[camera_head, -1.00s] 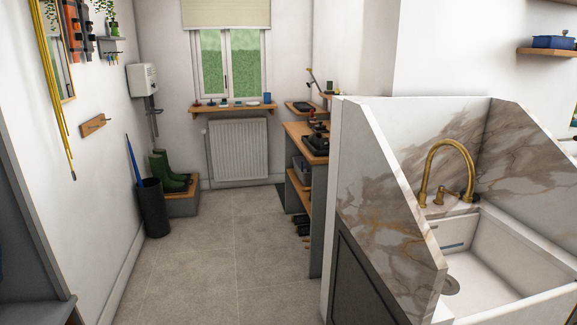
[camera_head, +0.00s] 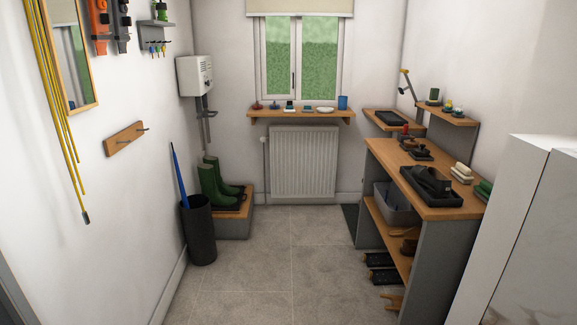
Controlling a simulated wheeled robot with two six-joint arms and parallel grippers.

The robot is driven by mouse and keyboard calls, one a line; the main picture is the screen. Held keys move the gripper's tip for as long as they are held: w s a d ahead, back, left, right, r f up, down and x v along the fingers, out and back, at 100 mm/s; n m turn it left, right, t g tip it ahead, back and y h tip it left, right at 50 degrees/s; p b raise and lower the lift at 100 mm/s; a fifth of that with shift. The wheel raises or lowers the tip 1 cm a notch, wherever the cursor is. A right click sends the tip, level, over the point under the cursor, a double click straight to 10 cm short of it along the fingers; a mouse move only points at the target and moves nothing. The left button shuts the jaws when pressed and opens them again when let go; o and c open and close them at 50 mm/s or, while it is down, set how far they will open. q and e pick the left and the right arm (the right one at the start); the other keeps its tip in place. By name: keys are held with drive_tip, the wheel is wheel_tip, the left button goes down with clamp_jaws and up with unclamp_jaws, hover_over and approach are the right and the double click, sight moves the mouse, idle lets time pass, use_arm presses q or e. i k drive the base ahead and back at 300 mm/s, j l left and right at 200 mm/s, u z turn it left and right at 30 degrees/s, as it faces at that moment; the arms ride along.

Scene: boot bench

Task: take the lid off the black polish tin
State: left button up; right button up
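I cannot make out the black polish tin for certain. Small items stand on the wooden boot bench (camera_head: 445,203) at the right, among them a black tray (camera_head: 432,188) with a dark shoe in it. Small pots (camera_head: 448,106) stand on the raised shelf behind the bench, and small round items (camera_head: 256,107) stand on the window sill shelf. They are too small to tell which, if any, is the tin. Neither of my grippers is in view.
Clear grey floor (camera_head: 265,260) runs ahead between the left wall and the bench. Green boots (camera_head: 212,188) on a low step and a black umbrella stand (camera_head: 199,235) are at the left. A white wall end (camera_head: 505,225) is close at the right. A radiator (camera_head: 303,162) is at the back.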

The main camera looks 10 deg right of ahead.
sight(421, 150)
drive_tip(key=i+j, duration=0.1)
drive_tip(key=i, duration=1.9)
drive_tip(key=l+z, duration=0.05)
drive_tip(key=l, duration=0.05)
